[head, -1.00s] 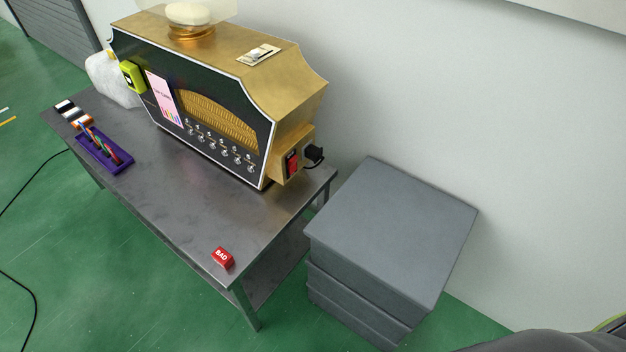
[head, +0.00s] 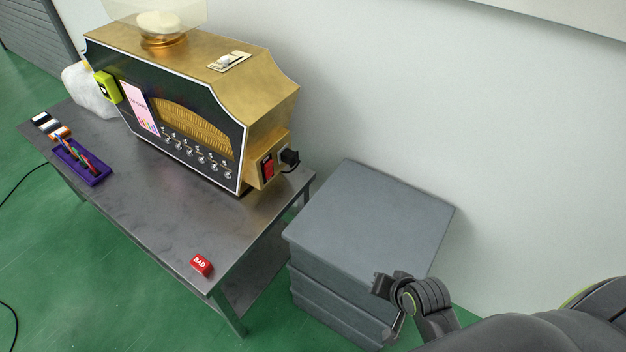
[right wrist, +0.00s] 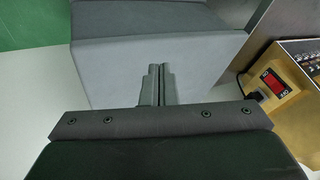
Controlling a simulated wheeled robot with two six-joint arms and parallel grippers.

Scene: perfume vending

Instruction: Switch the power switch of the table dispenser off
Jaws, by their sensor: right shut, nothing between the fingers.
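The gold and black table dispenser (head: 195,110) stands on a metal table against the wall. Its red power switch (head: 267,167) is on the gold box at its right end, beside a black plug (head: 290,157). In the right wrist view the red switch (right wrist: 271,83) shows at the right on the gold box (right wrist: 290,70), with "NO" and "440"-like marks seen rotated. My right gripper (right wrist: 160,70) is shut and empty, in front of the grey boxes and apart from the switch. My left gripper is out of view.
Grey stacked boxes (head: 370,215) stand right of the table (head: 150,215), close to my right arm. A purple rack (head: 82,162) is at the far left. The table's front middle is clear.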

